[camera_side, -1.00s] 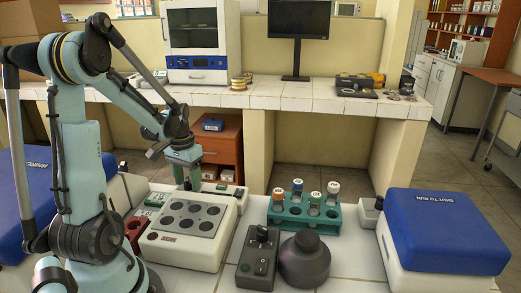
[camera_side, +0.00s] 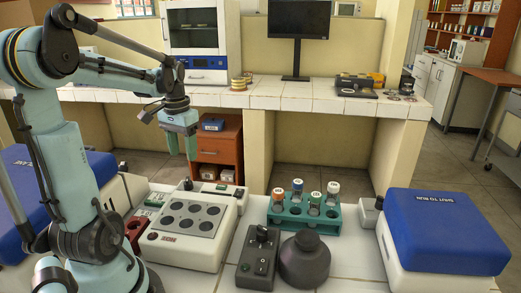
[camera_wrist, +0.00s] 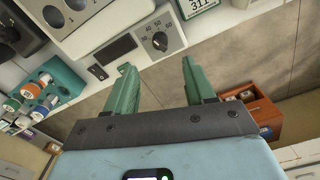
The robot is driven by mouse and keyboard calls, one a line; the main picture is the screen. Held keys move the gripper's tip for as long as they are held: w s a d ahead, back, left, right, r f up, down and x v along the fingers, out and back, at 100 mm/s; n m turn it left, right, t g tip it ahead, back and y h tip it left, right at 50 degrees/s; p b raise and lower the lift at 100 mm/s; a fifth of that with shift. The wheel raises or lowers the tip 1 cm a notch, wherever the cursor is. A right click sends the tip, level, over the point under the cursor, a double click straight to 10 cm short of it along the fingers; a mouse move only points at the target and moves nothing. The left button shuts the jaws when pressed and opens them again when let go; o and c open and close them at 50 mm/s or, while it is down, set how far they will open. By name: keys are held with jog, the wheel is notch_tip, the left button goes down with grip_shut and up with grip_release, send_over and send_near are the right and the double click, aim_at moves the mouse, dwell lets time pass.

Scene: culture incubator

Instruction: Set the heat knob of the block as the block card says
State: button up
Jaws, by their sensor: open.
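The block (camera_side: 155,240) is a white unit with several dark round wells on a grey plate. Its dark heat knob (camera_side: 188,184) stands at the back edge. In the wrist view the knob (camera_wrist: 160,41) shows from above, with a printed scale of numbers around it; its exact setting is too small to read. A green-edged white card (camera_wrist: 198,4) is cut off at the top of the wrist view, its print only partly visible. My gripper (camera_side: 181,146) is open and empty above and behind the knob; in the wrist view its fingers (camera_wrist: 162,85) are apart, below the knob.
A teal rack (camera_side: 287,219) with capped tubes stands right of the block. A dark control box (camera_side: 250,272) and a dark rounded device (camera_side: 305,262) are in front of it. A blue-lidded unit (camera_side: 445,230) is at the right. An orange cabinet (camera_side: 228,148) is behind the table.

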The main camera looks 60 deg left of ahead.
jog(key=shift+r, duration=1.2)
jog(key=shift+d, duration=0.1)
